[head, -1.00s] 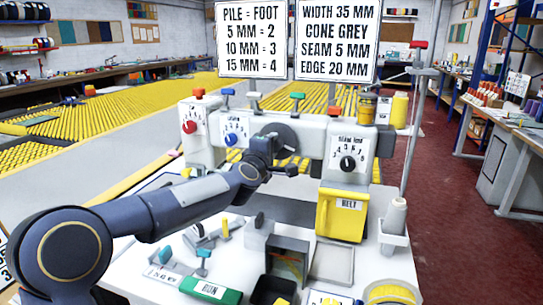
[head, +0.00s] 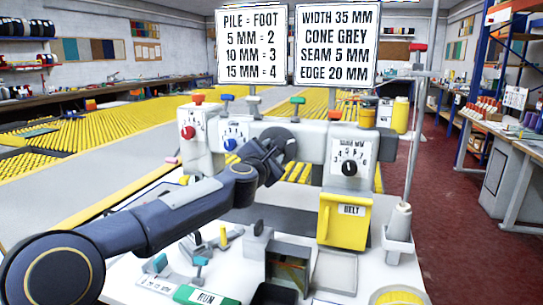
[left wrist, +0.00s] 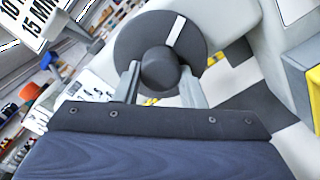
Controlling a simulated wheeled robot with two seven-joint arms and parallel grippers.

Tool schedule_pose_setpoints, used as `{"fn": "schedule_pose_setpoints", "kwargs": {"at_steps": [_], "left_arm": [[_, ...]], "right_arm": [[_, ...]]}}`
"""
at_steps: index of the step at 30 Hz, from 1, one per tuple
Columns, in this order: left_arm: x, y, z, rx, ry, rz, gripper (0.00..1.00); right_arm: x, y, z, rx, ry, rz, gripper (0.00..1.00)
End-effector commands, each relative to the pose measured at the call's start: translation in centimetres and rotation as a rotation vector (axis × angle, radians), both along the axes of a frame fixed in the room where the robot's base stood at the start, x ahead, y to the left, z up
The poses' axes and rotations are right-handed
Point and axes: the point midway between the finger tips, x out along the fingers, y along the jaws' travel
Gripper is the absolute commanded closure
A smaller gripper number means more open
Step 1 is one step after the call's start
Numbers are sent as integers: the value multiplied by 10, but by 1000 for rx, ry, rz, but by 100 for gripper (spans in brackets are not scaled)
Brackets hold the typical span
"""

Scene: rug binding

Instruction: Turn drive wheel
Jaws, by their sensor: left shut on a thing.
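The drive wheel (head: 284,134) is a dark grey disc on the front of the white machine, partly hidden behind my left gripper (head: 276,158) in the head view. In the left wrist view the wheel (left wrist: 132,42) shows a round hub (left wrist: 158,66) and a white mark (left wrist: 176,31) pointing up and slightly right. My left gripper (left wrist: 159,80) is shut on the hub, with one finger at each side of it. My right gripper is in neither view.
Red and blue dials (head: 231,144) sit left of the wheel, and a seam dial (head: 349,168) sits right. A yellow BELT cover (head: 342,222) hangs lower right. Several trays and a green RUN bar (head: 204,296) lie on the white table below.

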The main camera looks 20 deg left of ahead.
Motion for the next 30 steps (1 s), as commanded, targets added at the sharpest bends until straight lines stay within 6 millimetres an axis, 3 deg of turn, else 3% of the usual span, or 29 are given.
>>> {"fn": "schedule_pose_setpoints", "kwargs": {"at_steps": [20, 21, 26, 30], "left_arm": [[0, 0, -2, -68, 5, 1, 86], [0, 0, -2, -67, 5, 1, 62], [0, 0, -1, -67, 4, 1, 42], [0, 0, -1, -67, 4, 1, 42]], "right_arm": [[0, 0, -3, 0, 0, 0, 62], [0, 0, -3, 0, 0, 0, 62], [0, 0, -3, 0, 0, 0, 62], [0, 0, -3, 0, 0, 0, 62]]}}
